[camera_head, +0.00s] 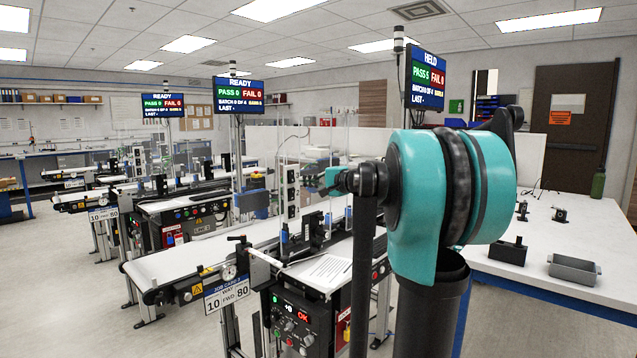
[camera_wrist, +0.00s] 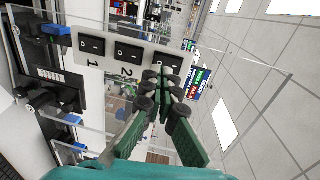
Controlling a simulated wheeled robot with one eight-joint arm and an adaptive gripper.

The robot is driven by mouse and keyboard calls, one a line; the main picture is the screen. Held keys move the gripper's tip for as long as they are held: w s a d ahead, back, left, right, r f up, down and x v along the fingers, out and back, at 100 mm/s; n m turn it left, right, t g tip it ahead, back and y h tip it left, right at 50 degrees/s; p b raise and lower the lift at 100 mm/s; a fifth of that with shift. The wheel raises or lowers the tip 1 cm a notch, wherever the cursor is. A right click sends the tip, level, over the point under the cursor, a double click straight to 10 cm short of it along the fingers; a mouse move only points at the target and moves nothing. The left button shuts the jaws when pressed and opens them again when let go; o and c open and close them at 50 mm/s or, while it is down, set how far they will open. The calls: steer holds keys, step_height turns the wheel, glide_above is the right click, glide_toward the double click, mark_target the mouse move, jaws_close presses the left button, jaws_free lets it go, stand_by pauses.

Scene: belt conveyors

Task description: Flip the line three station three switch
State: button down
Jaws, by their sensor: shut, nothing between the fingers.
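A pale switch panel (camera_wrist: 110,62) with three black rocker switches crosses the top of the wrist view. The switch marked 1 (camera_wrist: 92,46) is at its left and the switch marked 2 (camera_wrist: 129,52) is in the middle. The third switch (camera_wrist: 170,60) is at the right end; its lower part and number are hidden by my fingers. My gripper (camera_wrist: 164,82) is shut and empty, its tips in front of the third switch. I cannot tell whether they touch it. In the head view, the upright panel (camera_head: 291,192) stands on the nearest line, left of my teal gripper (camera_head: 334,178).
The nearest conveyor (camera_head: 190,262) and its control box (camera_head: 298,322) stand in front of my arm. A display reading HELD (camera_head: 427,80) hangs above. A white table (camera_head: 545,235) with small trays is at right. Floor is open at left.

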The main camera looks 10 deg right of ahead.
mark_target(292, 181)
steer(key=shift+x, duration=1.95)
steer(key=shift+w+a+f, duration=0.1)
steer(key=shift+w+a, duration=0.1)
steer(key=shift+w, duration=0.05)
